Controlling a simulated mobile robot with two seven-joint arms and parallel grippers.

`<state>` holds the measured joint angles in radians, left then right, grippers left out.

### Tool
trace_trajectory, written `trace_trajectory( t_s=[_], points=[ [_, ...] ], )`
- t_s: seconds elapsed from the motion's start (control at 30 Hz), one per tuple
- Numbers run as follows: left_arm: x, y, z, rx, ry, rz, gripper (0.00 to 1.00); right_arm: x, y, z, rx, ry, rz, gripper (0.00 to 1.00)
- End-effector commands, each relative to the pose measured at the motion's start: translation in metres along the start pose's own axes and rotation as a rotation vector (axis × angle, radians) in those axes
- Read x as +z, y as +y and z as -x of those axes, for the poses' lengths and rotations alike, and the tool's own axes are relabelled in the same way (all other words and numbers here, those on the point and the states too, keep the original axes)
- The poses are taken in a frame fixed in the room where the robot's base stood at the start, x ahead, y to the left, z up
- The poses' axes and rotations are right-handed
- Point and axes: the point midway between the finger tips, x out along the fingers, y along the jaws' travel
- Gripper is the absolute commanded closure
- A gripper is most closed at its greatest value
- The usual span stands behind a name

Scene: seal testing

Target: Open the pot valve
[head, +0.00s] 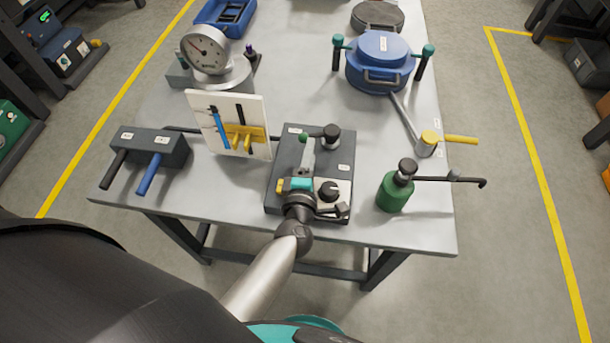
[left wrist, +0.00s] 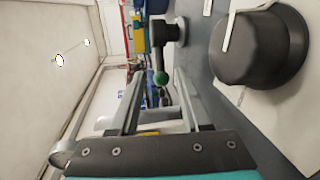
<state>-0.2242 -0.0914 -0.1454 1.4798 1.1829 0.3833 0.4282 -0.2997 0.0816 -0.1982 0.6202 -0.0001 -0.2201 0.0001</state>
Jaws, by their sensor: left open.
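The pot (head: 379,64) is blue and lidded, with teal-knobbed clamps, at the table's back right. A metal pipe runs from it to a valve with a yellow cap (head: 430,137) and yellow handle (head: 461,140). My left gripper (head: 307,148) is over the dark grey box (head: 284,158) at the front, well left of that valve. In the left wrist view its fingers (left wrist: 160,75) are apart. A green ball knob (left wrist: 160,78) shows between the fingertips; I cannot tell whether it is touched. My right gripper is out of view.
A large black knob (left wrist: 258,48) is close beside the fingers. A green bottle (head: 395,191) with a black side lever stands between the box and the table's right edge. A white tool board (head: 200,108) and a pressure gauge (head: 206,50) stand left.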

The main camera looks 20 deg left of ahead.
Motion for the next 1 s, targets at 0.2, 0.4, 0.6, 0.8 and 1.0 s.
trace_trajectory(
  t_s=[0.2,0.4,0.6,0.8,1.0],
  points=[
    [0.000,0.000,0.042,-0.002,0.000,0.001,0.53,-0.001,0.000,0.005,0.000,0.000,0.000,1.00],
    [0.000,0.000,0.068,-0.001,0.000,-0.001,0.53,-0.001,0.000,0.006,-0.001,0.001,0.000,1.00],
    [0.000,0.000,0.078,0.001,0.001,0.001,0.53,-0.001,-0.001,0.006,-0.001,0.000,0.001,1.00],
    [0.000,0.000,0.079,0.001,0.001,0.000,0.53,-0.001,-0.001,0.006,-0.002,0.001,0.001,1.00],
    [0.003,0.003,0.079,0.003,-0.021,-0.015,0.67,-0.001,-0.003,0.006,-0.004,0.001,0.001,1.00]
  ],
)
